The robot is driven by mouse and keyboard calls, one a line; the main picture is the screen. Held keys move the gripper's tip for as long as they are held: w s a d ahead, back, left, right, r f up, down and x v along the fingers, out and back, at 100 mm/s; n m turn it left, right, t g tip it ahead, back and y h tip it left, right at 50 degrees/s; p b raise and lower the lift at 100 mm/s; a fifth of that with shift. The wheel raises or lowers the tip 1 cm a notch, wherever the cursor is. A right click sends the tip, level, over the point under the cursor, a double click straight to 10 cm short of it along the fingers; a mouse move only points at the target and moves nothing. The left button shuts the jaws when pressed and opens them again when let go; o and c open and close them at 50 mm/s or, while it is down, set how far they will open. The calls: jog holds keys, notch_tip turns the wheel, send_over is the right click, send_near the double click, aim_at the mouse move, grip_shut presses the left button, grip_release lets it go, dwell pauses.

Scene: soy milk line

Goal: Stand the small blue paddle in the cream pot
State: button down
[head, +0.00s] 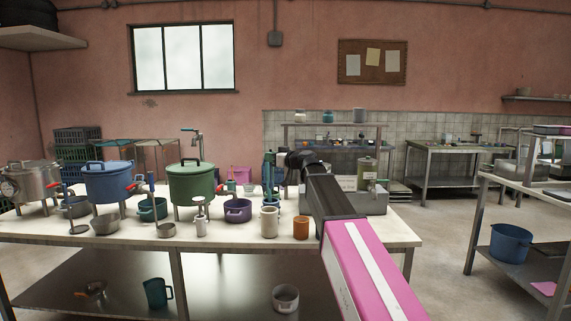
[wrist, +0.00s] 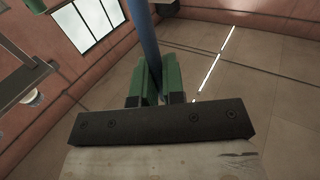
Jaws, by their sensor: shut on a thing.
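The cream pot (head: 269,222) is a small upright cylinder near the front edge of the table, just left of an orange-brown pot. My gripper (wrist: 157,78) has green fingers shut on a blue shaft (wrist: 143,35), which I take to be the small blue paddle. The shaft runs up out of the top of the wrist view. In the head view my arm reaches over the table, with its dark end behind and above the cream pot. Blue-green shapes there overlap, so I cannot tell the paddle's lower end. The paddle appears apart from the pot.
The orange-brown pot (head: 301,229) stands close on the right. A purple pot (head: 237,211) and a pale bottle-like item (head: 201,220) stand on the left. Large green (head: 192,184) and blue (head: 108,181) pots stand farther left.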

jog(key=shift+a+r+n+g, duration=0.3)
jog(key=shift+a+r+g, duration=0.1)
jog(key=shift+a, duration=0.1)
notch_tip(320, 180, down, 19)
dwell(1.8)
jog(key=shift+f, duration=1.1)
dwell(0.4)
jog(key=c, duration=1.1)
grip_release()
